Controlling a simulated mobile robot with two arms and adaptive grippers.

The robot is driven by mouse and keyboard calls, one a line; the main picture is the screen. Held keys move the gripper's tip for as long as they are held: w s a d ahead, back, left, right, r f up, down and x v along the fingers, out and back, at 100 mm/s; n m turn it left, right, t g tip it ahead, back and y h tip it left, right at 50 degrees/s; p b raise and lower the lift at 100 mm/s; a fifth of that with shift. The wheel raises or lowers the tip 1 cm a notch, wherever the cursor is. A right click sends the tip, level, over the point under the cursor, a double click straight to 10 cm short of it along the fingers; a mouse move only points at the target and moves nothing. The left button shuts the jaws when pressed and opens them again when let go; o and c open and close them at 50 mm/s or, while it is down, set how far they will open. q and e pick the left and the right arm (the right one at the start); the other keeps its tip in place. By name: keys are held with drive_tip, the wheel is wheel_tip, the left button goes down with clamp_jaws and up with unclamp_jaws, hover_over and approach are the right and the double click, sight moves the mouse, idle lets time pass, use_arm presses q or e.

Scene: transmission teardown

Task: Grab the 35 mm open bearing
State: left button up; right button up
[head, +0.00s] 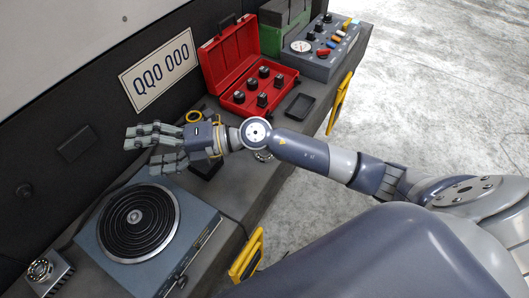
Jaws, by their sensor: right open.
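A round metal bearing (40,268) with an open centre sits on a small grey block at the lower left corner of the bench. Another metallic ring-shaped part (263,156) lies just below my right forearm and is partly hidden by it. I cannot tell the size of either one. My right gripper (141,151) is open and empty, its fingers pointing left above the bench between the hot plate and the wall. It is apart from both round parts. My left gripper is not in view.
A blue-grey hot plate (205,222) with a black coil stands in front of the gripper. A yellow ring (193,117) lies behind the wrist. An open red case (237,104) holds several dark sockets, beside a black tray (300,106) and a control box (322,68). Yellow handles line the bench's front edge.

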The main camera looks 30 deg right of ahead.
drive_tip(key=d+f+n+g+h, duration=0.3)
drive_tip(key=d+f+h, duration=0.1)
drive_tip(key=f, duration=0.3)
drive_tip(key=w+d+f+h, duration=0.1)
drive_tip(key=d+f+h, duration=0.3)
drive_tip(key=d, duration=0.5)
drive_tip(key=w+d+f+g+h, duration=0.1)
drive_tip(key=d+f+h, duration=0.3)
drive_tip(key=d, duration=0.5)
drive_tip(key=w+d+f+h, duration=0.2)
drive_tip(key=d+f+h, duration=0.1)
drive_tip(key=d, duration=0.6)
drive_tip(key=shift+w+f+g+h, duration=0.3)
drive_tip(key=shift+w+f+h, duration=0.05)
drive_tip(key=shift+f+h, duration=0.05)
drive_tip(key=shift+w+f+p, duration=0.15)
drive_tip(key=shift+f+p, duration=0.1)
drive_tip(key=shift+f, duration=1.3)
drive_tip(key=shift+w+f+p, duration=0.15)
drive_tip(key=shift+f+p, duration=0.05)
drive_tip(key=shift+f, duration=1.3)
drive_tip(key=c, duration=1.4)
